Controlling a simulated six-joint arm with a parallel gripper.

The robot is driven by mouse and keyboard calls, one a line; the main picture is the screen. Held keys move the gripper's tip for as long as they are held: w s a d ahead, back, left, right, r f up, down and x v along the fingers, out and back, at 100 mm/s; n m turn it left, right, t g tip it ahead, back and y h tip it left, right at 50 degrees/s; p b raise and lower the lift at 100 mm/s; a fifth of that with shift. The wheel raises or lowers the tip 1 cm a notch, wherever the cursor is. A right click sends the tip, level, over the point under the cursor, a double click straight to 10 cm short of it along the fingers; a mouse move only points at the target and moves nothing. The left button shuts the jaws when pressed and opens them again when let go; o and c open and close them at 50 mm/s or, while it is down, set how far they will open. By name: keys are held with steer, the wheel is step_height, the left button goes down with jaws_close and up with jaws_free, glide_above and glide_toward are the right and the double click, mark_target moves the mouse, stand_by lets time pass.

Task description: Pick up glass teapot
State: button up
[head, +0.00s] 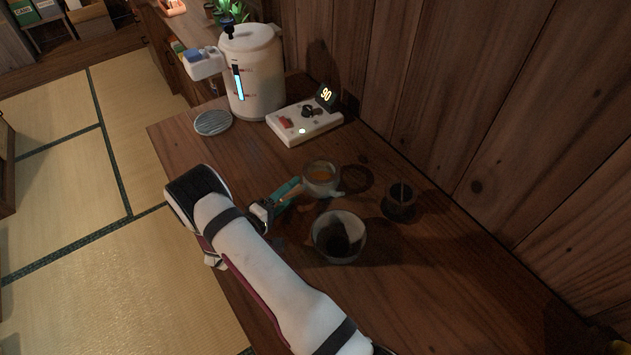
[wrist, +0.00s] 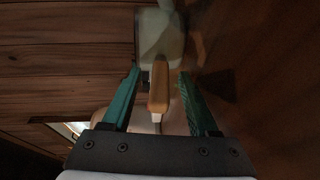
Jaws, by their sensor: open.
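The glass teapot (head: 320,176) stands on the wooden counter, a small clear vessel with something amber showing in it. In the wrist view its pale glass body (wrist: 161,32) is at the top, and its tan wooden handle (wrist: 158,92) points toward me. My gripper (head: 298,194) is open beside the teapot, on its left in the head view. In the wrist view the teal fingers (wrist: 159,74) stand on either side of the handle, with a gap on each side. My arm hides part of the counter.
A bowl (head: 350,222) with a dark inside stands close in front of the teapot. A small dark cup (head: 400,206) stands to the right. Behind are a white dispenser (head: 262,65), a white device (head: 292,128) showing 90, and a round coaster (head: 212,123). A wood wall bounds the right.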

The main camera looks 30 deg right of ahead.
steer(key=shift+w+d, duration=0.1)
steer(key=shift+d, duration=0.2)
jaws_close()
stand_by(1.2)
